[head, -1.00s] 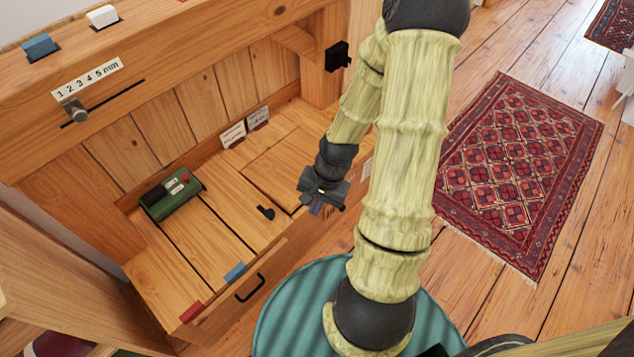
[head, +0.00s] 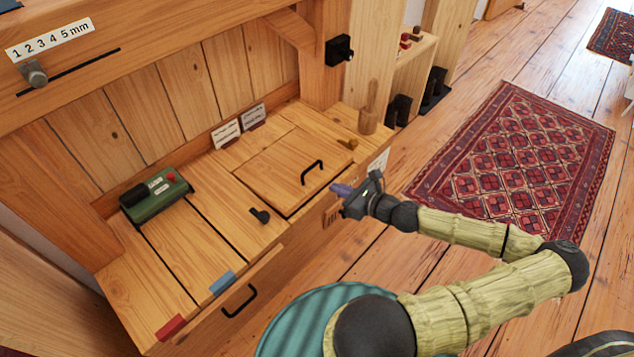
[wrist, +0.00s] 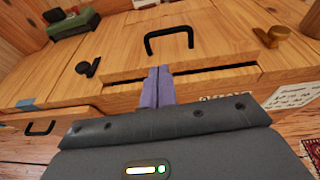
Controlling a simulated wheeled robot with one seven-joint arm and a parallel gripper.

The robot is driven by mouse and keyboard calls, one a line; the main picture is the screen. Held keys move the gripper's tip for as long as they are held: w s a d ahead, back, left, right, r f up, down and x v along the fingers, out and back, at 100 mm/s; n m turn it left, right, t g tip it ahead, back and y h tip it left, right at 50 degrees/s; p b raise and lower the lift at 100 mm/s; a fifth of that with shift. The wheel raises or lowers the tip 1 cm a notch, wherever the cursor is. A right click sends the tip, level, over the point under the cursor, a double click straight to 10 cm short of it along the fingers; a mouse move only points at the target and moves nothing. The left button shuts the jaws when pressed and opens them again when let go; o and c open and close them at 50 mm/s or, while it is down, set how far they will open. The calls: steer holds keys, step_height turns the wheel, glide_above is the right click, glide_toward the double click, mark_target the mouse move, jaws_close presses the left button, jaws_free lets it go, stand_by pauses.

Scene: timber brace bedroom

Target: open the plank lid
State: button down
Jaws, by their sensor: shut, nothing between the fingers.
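The plank lid (head: 292,168) is a square wooden panel set in the bench top, lying flat, with a black arched handle (head: 312,172) near its front right. In the wrist view the handle (wrist: 169,42) stands upright beyond my fingers, and a dark gap runs along the lid's front edge. My gripper (head: 342,190) is shut and empty, just off the bench's front edge, in front of the lid and apart from the handle. In the wrist view its purple fingers (wrist: 157,88) are together and point toward the handle.
A black latch-like knob (head: 260,215) is left of the lid. A brass-coloured piece (head: 348,143) and a wooden peg (head: 368,112) are at its right. A green box (head: 156,197) sits farther left. A drawer with a black handle (head: 240,300) is at the bench front. Open floor lies right.

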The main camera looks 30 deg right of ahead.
mark_target(317, 179)
steer(key=shift+d+r+m+t+h, duration=0.15)
steer(key=shift+d+m+t+h, duration=0.2)
steer(key=shift+d, duration=0.25)
steer(key=b+x, duration=0.4)
steer(key=x, duration=0.5)
steer(key=shift+w+a+f+b, duration=0.15)
steer(key=shift+w+f+b, duration=0.1)
steer(key=shift+w+b, duration=0.1)
steer(key=shift+w, duration=0.1)
steer(key=shift+r+p, duration=0.3)
steer(key=shift+p, duration=0.1)
steer(key=shift+w+a+r+p, duration=0.1)
steer(key=shift+r+p, duration=0.3)
steer(key=shift+p, duration=0.45)
